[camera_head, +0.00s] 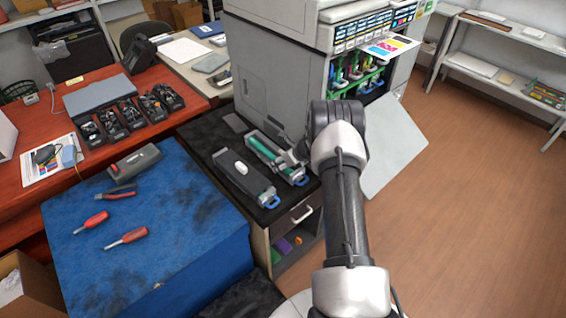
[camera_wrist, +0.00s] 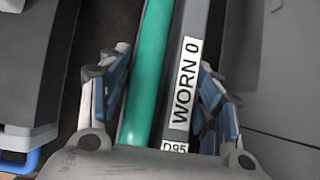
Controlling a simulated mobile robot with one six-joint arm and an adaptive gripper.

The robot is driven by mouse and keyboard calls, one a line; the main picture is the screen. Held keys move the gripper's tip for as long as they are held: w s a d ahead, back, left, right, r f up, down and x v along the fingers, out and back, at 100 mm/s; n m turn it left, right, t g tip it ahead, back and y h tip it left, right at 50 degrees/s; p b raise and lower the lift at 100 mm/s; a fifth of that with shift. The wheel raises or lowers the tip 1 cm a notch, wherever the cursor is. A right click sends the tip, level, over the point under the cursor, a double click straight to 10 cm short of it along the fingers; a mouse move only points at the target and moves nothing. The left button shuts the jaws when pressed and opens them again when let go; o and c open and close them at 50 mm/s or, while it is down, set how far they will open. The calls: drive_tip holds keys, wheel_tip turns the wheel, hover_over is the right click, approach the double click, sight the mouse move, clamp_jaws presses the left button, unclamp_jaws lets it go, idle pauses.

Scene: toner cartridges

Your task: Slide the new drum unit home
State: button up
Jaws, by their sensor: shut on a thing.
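A drum unit with a green roller (camera_head: 263,148) and a label starting "WORN 0" lies on the black cabinet top (camera_head: 205,133), with a blue loop at its near end. My gripper (camera_head: 291,158) is shut on this worn drum unit (camera_wrist: 150,70), one finger on each side in the wrist view. Whether the unit is lifted off the top, I cannot tell. A dark unit (camera_head: 238,172) with a white oval and a blue loop lies to its left, apart from my gripper. The printer (camera_head: 275,75) stands behind, open, with green and coloured parts in its bay (camera_head: 358,75).
The printer's grey door (camera_head: 398,150) hangs open to the right of my arm. A blue mat (camera_head: 165,245) with red screwdrivers (camera_head: 126,238) and pliers (camera_head: 117,192) is at the left. A red desk (camera_head: 35,125) stands behind it. The wooden floor (camera_head: 470,230) is clear at the right.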

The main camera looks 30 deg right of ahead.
drive_tip(key=shift+r+p, duration=1.85)
drive_tip(key=shift+r, duration=1.25)
